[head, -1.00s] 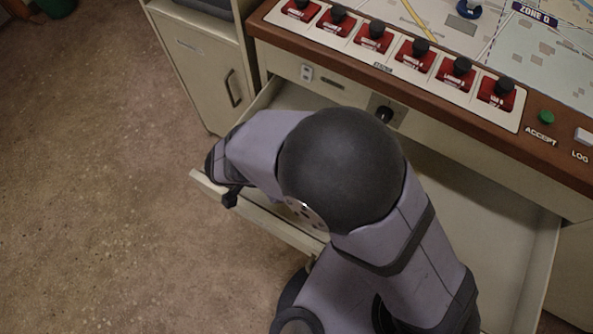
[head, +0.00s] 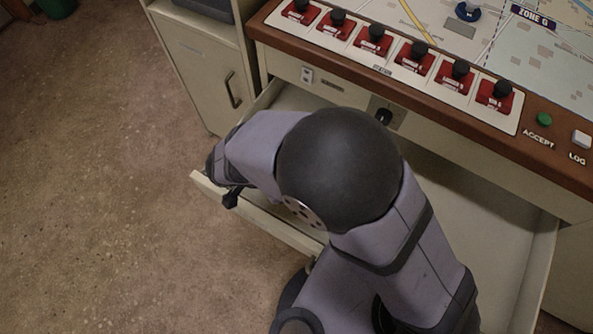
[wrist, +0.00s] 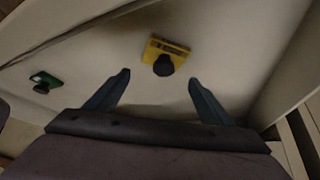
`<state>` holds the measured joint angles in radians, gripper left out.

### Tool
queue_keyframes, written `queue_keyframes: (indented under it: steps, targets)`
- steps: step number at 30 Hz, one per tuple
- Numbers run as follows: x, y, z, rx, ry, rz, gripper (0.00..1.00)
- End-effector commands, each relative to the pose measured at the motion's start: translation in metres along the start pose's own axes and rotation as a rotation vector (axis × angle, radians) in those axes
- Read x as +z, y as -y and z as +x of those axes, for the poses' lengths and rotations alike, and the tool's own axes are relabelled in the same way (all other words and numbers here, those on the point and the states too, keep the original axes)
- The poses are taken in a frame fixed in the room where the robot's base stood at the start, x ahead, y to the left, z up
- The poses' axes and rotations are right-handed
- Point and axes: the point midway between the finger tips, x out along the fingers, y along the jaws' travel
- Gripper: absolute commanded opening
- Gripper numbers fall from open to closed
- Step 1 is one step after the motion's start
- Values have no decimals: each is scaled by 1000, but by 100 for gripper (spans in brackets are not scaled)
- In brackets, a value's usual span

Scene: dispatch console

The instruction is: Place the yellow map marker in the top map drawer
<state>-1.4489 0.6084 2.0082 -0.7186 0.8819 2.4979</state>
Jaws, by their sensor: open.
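The map drawer (head: 490,220) is pulled out below the console, with its pale inside bare at the right. The yellow map marker (wrist: 170,48), a flat yellow piece with a dark knob, lies on a pale surface in the wrist view, which looks like the drawer floor. My gripper (wrist: 159,77) is open, its two dark fingers apart on either side of the marker's near side, with nothing held. The knob shows just beyond the gap between the fingertips; I cannot tell the height above it. In the head view my arm hides the marker and the fingers.
A green marker (wrist: 43,80) with a dark knob lies to the left on the pale surface. A pale wall rises at the right of the wrist view. Several red switches (head: 415,57) line the console edge above the drawer. A cabinet (head: 198,65) stands at the left.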

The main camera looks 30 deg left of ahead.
Motion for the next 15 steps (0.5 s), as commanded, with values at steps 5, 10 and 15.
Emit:
queue_keyframes:
  steps: [5, 10, 15]
  targets:
    - [-1, 2, -35, -7, 2, 1, 75]
    - [-2, 2, -70, -6, 3, 2, 75]
    - [-2, 1, -98, -3, 1, 1, 75]
